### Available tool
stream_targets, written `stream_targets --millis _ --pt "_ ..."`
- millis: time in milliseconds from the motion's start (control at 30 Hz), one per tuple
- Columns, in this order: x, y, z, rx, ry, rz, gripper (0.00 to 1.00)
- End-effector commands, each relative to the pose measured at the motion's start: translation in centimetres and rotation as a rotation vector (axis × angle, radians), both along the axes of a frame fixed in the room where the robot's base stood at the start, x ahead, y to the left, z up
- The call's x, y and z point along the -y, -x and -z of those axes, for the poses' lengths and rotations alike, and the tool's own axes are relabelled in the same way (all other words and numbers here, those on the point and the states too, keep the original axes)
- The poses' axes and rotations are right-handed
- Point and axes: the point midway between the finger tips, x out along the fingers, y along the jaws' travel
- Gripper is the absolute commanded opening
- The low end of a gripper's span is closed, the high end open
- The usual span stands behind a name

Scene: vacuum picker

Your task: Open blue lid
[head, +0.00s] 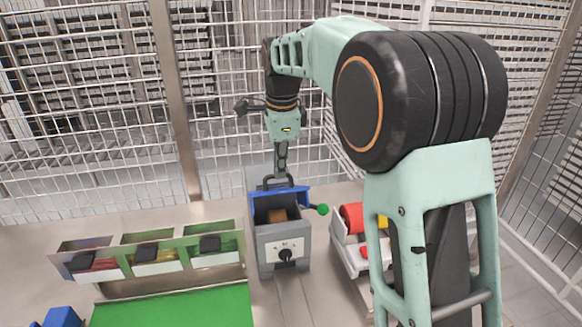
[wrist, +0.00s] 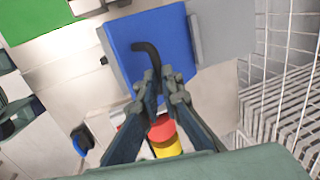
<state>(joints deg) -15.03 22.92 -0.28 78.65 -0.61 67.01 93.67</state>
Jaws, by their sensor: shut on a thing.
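The blue lid (head: 270,190) is on a grey box (head: 283,238) in the middle of the head view. It is raised at the back, and the box's front opening shows a brown thing (head: 277,215) inside. My gripper (head: 281,172) is above the lid, shut on its dark handle (head: 267,180). In the wrist view, the blue lid (wrist: 160,42) fills the top middle, and its bent black handle (wrist: 148,52) runs down to my fingertips (wrist: 162,78). The fingers hide the handle's lower end.
A lever with a green knob (head: 322,209) sticks out right of the box. A rack with red and yellow things (head: 352,216) stands further right. Open bins (head: 150,252) and a green mat (head: 175,307) lie left. A wire fence (head: 225,110) closes off the back.

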Motion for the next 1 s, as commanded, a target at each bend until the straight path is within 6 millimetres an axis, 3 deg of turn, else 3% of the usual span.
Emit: stream_targets --millis 267,500,1000 --pt "-0.9 -3.1 -1.2 -0.005 0.003 0.001 0.00" --pt "-0.8 -2.8 -0.5 -0.010 0.004 0.001 0.26" --pt "-0.9 -2.8 -0.9 -0.007 0.002 0.002 0.26"
